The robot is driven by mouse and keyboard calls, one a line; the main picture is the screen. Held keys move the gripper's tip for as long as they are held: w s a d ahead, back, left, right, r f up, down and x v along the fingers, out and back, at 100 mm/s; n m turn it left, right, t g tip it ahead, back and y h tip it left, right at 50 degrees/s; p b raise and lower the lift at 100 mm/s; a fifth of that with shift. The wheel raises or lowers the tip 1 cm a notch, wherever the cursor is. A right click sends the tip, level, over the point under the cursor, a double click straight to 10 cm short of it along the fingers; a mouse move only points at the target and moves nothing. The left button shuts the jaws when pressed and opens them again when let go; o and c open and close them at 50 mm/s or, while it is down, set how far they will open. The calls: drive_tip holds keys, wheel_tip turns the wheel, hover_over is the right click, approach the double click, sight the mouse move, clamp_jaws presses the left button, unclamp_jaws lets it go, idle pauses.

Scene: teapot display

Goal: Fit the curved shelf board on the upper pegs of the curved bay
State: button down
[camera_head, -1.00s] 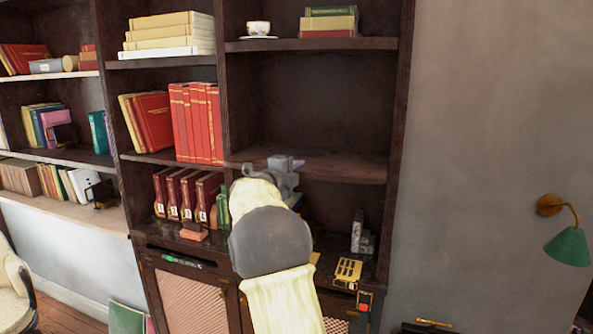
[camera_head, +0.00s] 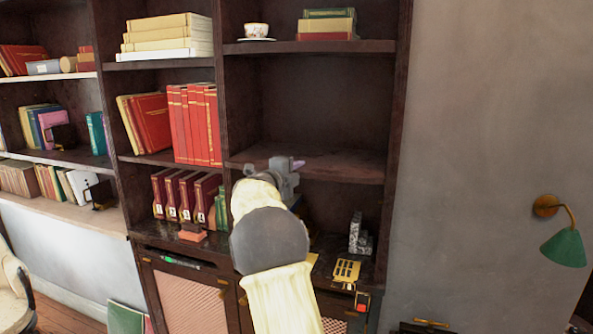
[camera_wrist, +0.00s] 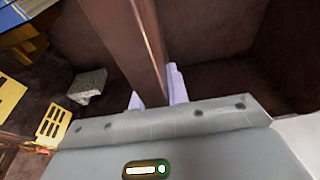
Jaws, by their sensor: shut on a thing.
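The dark brown shelf board (camera_head: 345,166) spans the right-hand bay at mid height, between the bay's side walls, and looks about level. My gripper (camera_head: 292,164) is at its front edge, left of the middle. In the wrist view, my gripper's two pale fingers (camera_wrist: 155,92) stand on either side of the board's thin brown edge (camera_wrist: 146,62), shut on it. The upper pegs are hidden, so I cannot tell whether the board rests on them. My arm covers part of the bay below.
A cup on a saucer (camera_head: 257,38) and stacked books (camera_head: 327,24) stand on the shelf above. Red books (camera_head: 195,124) fill the bay to the left. Below are a grey stone piece (camera_head: 360,235) and a yellow slotted plate (camera_head: 346,271). A green wall lamp (camera_head: 565,247) is at right.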

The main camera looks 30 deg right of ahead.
drive_tip(key=shift+w+d+r+p, duration=0.15)
drive_tip(key=shift+w+d+p, duration=0.3)
drive_tip(key=shift+d+p, duration=0.15)
drive_tip(key=shift+w+d+r+p, duration=0.1)
drive_tip(key=shift+w+d+p, duration=0.35)
drive_tip(key=shift+d, duration=0.15)
idle(0.5)
drive_tip(key=c, duration=1.3)
unclamp_jaws()
drive_tip(key=shift+s+a+f, duration=0.1)
drive_tip(key=shift+f, duration=0.25)
drive_tip(key=shift+s+a+f+b, duration=0.1)
drive_tip(key=shift+a+b, duration=0.45)
drive_tip(key=b+v, duration=0.2)
drive_tip(key=v, duration=0.3)
drive_tip(key=b+v, duration=0.3)
drive_tip(key=v, duration=0.3)
drive_tip(key=b+v, duration=0.2)
drive_tip(key=v, duration=0.3)
drive_tip(key=shift+s+a+r+b, duration=0.1)
drive_tip(key=shift+s+r+b, duration=0.2)
drive_tip(key=shift+b, duration=0.1)
drive_tip(key=shift+w, duration=0.1)
